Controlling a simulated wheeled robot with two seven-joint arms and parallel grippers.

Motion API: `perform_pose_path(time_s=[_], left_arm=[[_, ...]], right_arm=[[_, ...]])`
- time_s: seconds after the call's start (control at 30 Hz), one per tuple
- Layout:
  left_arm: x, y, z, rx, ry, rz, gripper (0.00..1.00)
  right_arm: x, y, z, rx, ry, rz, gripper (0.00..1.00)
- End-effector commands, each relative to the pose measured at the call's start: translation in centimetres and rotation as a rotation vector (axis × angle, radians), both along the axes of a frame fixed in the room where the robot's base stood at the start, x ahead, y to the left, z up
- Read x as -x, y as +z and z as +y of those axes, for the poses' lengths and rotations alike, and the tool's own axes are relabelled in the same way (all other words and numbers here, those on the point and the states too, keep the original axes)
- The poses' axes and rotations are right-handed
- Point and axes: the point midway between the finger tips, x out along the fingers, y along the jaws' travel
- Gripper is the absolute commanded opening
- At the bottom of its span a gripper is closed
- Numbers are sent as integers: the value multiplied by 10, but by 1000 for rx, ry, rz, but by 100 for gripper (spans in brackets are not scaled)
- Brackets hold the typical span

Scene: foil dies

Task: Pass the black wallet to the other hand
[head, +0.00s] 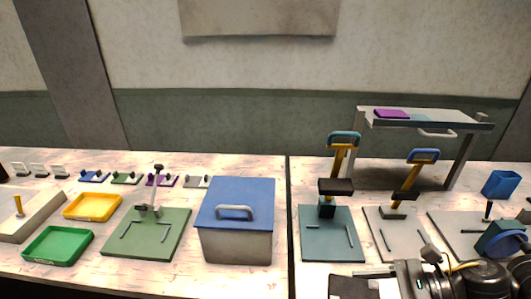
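The black wallet (345,288) is a flat dark piece at the bottom edge, right of centre, partly cut off by the frame. My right gripper (385,281) comes in from the lower right and points left. Its fingers lie at the wallet's right part and appear closed on it. The wallet seems to be held in front of the bench's near edge, but its lower part is out of frame. My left gripper is not in view.
A grey box with a blue lid (240,190) stands mid-bench. Left are a green press base (120,243), a green tray (58,246) and a yellow tray (92,207). Right are presses with teal (322,247) and grey (390,245) bases, before a raised shelf (445,119).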

Motion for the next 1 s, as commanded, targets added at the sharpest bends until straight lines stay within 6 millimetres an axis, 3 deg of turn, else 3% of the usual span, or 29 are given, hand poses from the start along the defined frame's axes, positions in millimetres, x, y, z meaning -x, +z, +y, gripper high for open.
perform_pose_path(time_s=[0.3, 0.43, 1.0], left_arm=[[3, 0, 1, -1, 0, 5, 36], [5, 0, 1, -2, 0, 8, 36], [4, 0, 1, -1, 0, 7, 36]], right_arm=[[-72, -10, -22, -7, -283, 2, 40], [-90, -15, -28, -4, -368, 2, 40], [-90, -20, -21, -2, -377, -1, 40]])
